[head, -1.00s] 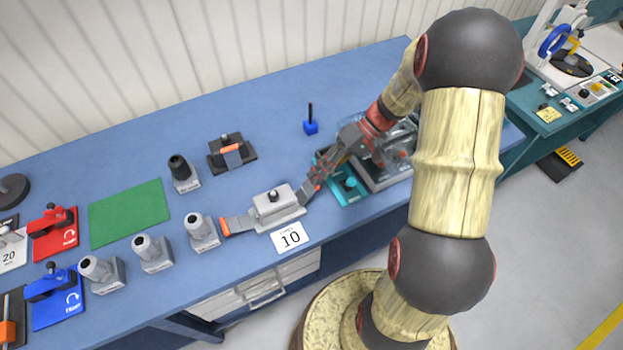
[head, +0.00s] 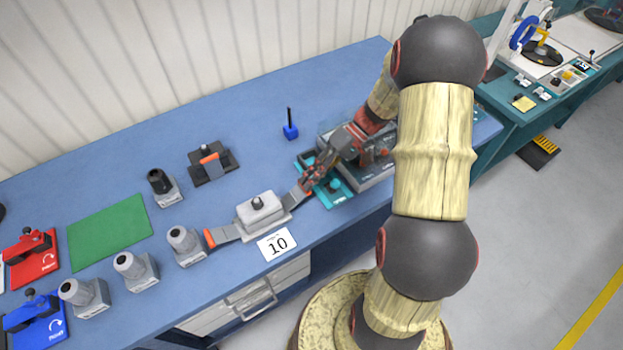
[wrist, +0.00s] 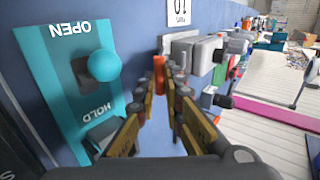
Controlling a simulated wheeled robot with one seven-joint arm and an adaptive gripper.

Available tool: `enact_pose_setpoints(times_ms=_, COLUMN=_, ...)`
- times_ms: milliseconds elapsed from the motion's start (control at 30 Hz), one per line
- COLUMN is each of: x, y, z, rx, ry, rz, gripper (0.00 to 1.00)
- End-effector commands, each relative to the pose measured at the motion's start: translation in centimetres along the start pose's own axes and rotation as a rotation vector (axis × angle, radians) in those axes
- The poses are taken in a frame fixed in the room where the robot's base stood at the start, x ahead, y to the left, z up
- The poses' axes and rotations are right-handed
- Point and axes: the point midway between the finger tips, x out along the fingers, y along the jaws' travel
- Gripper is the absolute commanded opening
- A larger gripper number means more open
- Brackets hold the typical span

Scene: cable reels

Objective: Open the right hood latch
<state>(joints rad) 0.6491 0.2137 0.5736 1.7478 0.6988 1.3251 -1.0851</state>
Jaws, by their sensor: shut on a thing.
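The grey hood (head: 262,212) with a black knob sits on the blue bench behind a card marked 10. Its right latch (head: 293,197) is a grey arm reaching up and right towards my gripper. Its left latch (head: 226,234) has an orange tip and points left. My gripper (head: 307,184) is at the outer end of the right latch and shut on it. In the wrist view the fingertips (wrist: 165,72) are close together around the orange latch end (wrist: 159,63). The fingers hide much of the latch. The hood (wrist: 203,52) shows just beyond them.
A teal panel (wrist: 60,65) marked OPEN and HOLD, with a round teal knob (wrist: 104,66), lies close beside my gripper. A clear-covered grey unit (head: 372,172) stands under my arm. A blue holder (head: 290,131) stands behind. Grey cylindrical fixtures (head: 183,243) line the left.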

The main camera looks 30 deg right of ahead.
Motion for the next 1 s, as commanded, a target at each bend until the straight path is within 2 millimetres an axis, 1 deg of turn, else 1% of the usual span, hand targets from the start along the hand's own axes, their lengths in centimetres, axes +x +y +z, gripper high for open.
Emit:
enact_pose_setpoints(times_ms=67, x=0.3, y=0.0, z=0.2, rx=0.003, ry=-0.004, rz=-0.003, gripper=0.00)
enact_pose_setpoints(times_ms=100, x=0.3, y=0.0, z=0.2, rx=0.003, ry=-0.004, rz=-0.004, gripper=0.11)
enact_pose_setpoints(times_ms=400, x=0.2, y=0.0, z=0.1, rx=0.002, ry=-0.003, rz=-0.002, gripper=0.28)
enact_pose_setpoints(times_ms=667, x=0.1, y=0.0, z=0.1, rx=0.001, ry=-0.002, rz=-0.001, gripper=0.29)
enact_pose_setpoints(times_ms=767, x=-0.2, y=0.0, z=0.0, rx=0.001, ry=-0.001, rz=-0.001, gripper=0.29)
enact_pose_setpoints(times_ms=867, x=-1.2, y=0.1, z=0.0, rx=0.000, ry=0.001, rz=0.000, gripper=0.29)
enact_pose_setpoints(times_ms=967, x=-2.9, y=0.1, z=0.0, rx=0.001, ry=0.002, rz=0.000, gripper=0.29)
enact_pose_setpoints(times_ms=1000, x=-3.7, y=0.1, z=0.0, rx=0.001, ry=0.002, rz=0.001, gripper=0.29)
